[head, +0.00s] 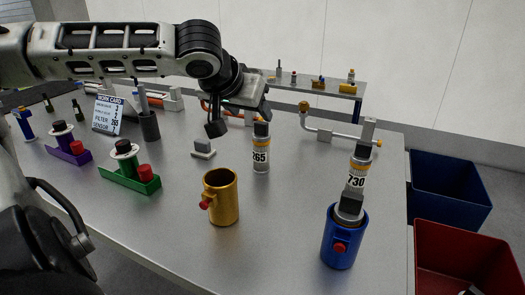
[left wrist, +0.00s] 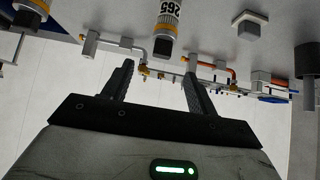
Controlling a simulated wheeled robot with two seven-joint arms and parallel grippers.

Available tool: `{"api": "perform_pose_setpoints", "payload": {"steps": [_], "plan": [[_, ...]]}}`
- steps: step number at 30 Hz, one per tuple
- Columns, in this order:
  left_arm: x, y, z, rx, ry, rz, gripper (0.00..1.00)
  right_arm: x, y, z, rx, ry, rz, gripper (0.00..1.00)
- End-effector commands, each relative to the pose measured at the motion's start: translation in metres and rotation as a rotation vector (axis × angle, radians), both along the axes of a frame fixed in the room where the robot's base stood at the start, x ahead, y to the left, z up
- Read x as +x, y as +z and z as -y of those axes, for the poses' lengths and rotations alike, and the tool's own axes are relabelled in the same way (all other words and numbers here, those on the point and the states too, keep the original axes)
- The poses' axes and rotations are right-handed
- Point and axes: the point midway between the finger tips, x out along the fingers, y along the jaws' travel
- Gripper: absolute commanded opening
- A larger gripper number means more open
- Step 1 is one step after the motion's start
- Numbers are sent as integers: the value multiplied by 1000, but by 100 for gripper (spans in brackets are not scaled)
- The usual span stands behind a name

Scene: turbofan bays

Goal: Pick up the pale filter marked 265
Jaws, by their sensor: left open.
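The pale filter marked 265 (head: 261,148) stands upright on the grey table, with a dark cap and an orange-edged white label. It shows upside down at the top of the left wrist view (left wrist: 165,28). My left gripper (head: 240,121) is open and empty, in the air just left of the filter's top and apart from it. In the left wrist view its fingers (left wrist: 158,70) are spread, with the filter beyond their tips.
Blue (head: 446,192) and red bins (head: 455,258) stand beyond the table's right edge.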

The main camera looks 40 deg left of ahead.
Motion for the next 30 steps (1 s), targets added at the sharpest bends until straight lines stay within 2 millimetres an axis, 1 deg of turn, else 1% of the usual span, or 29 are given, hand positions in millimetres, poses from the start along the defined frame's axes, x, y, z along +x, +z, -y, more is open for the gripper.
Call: {"api": "perform_pose_setpoints", "payload": {"steps": [1,6,9,16,21,25,30], "plan": [[5,-8,-3,3,3,-5,58,0,-2,0,1,-1,1,64],[21,-24,-8,4,2,-3,58,1,-2,-1,3,0,9,64],[28,-30,-9,3,1,-1,58,3,0,-1,4,0,15,64],[36,-38,-13,3,1,-2,58,5,2,-1,4,1,23,64],[51,-55,-22,5,1,-4,58,5,1,-1,4,1,26,64],[61,-65,-24,3,-1,-2,58,6,0,-1,4,1,30,64],[66,-68,-25,1,-1,1,58,7,3,-1,5,2,37,64]]}}
